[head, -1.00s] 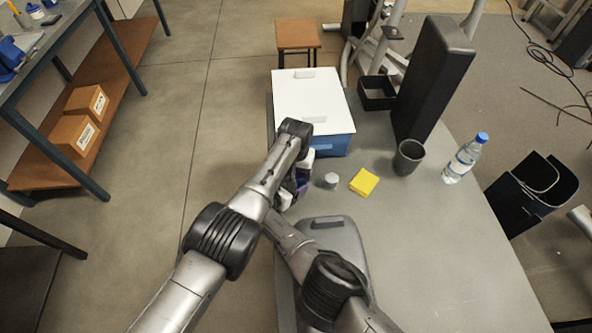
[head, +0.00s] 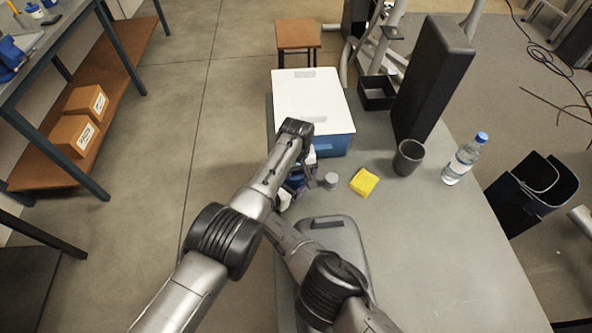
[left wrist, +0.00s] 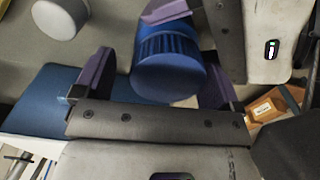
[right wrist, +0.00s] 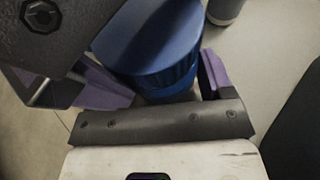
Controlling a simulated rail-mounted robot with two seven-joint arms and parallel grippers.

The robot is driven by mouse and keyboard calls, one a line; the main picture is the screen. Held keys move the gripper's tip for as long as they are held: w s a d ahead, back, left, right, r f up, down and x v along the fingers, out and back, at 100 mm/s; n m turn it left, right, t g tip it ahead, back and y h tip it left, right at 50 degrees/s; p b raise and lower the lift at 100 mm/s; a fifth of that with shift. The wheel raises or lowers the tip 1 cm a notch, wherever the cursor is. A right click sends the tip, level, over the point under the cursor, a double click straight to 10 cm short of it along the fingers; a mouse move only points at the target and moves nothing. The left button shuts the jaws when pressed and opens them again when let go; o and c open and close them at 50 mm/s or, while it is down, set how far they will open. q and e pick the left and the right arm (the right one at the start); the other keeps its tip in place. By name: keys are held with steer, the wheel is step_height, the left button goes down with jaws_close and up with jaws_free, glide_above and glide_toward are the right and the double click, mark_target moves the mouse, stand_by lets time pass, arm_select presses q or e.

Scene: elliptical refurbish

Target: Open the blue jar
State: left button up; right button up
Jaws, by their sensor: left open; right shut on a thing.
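The blue jar is mostly hidden behind my arms in the head view. In the left wrist view its round ribbed end (left wrist: 168,65) lies between the two purple fingers of my left gripper (left wrist: 157,72). Those fingers are apart, with a gap beside the jar. My right gripper is shut on the jar's body. In the right wrist view the blue jar (right wrist: 150,45) sits between the purple fingers of my right gripper (right wrist: 160,80), with a flat round blue face showing. Both grippers are close together at the table's left edge in the head view.
A white-lidded blue box (head: 310,100) stands just beyond the grippers. A small grey-white cylinder (head: 330,181), a yellow pad (head: 364,182), a dark cup (head: 408,157) and a bottle (head: 464,160) stand to the right. The table's (head: 440,255) right front is clear.

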arm_select(q)
steer(key=shift+a, duration=0.35)
arm_select(e)
steer(key=shift+d, duration=0.4)
